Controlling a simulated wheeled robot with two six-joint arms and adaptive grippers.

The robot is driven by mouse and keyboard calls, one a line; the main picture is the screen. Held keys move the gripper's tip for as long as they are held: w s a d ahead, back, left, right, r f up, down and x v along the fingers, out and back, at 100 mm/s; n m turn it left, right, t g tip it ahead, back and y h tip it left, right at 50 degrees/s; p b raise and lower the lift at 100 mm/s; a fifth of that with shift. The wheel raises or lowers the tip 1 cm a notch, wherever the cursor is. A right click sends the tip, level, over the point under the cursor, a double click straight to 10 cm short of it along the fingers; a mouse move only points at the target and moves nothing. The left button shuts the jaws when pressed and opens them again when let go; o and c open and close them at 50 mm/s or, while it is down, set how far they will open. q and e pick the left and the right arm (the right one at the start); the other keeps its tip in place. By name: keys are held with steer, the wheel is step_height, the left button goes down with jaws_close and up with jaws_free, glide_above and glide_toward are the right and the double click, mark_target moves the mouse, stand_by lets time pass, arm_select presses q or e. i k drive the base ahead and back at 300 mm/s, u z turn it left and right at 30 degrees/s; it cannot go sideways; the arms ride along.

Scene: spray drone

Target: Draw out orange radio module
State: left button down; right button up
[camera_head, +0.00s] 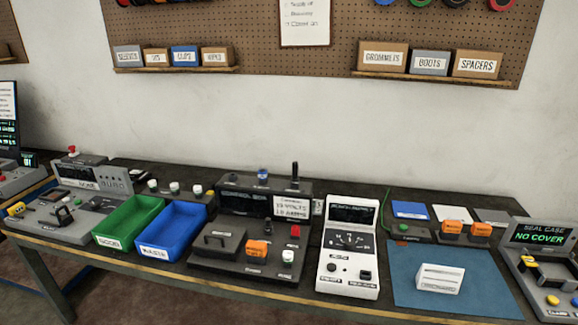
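Several small orange blocks show in the head view, and I cannot tell from their tiny labels which is the radio module. One orange block (258,250) sits at the front of the dark power station (230,203), in the middle of the bench. Two more stand at the back right: a left orange block (452,227) and a right orange block (480,230), side by side on dark holders behind the blue mat. Neither of my grippers is in view.
A green bin (127,217) and a blue bin (171,233) stand left of the power station. A white meter box (347,262) stands right of it. A white ribbed block (440,279) lies on the blue mat (405,280). A grey seal-case station (540,262) is at far right.

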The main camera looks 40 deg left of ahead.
mark_target(254, 248)
steer(key=u, duration=1.05)
steer(key=k, duration=1.35)
steer(key=z, duration=0.95)
steer(key=i, duration=1.5)
steer(key=u, duration=1.1)
steer(key=i, duration=0.75)
steer(key=u, duration=0.85)
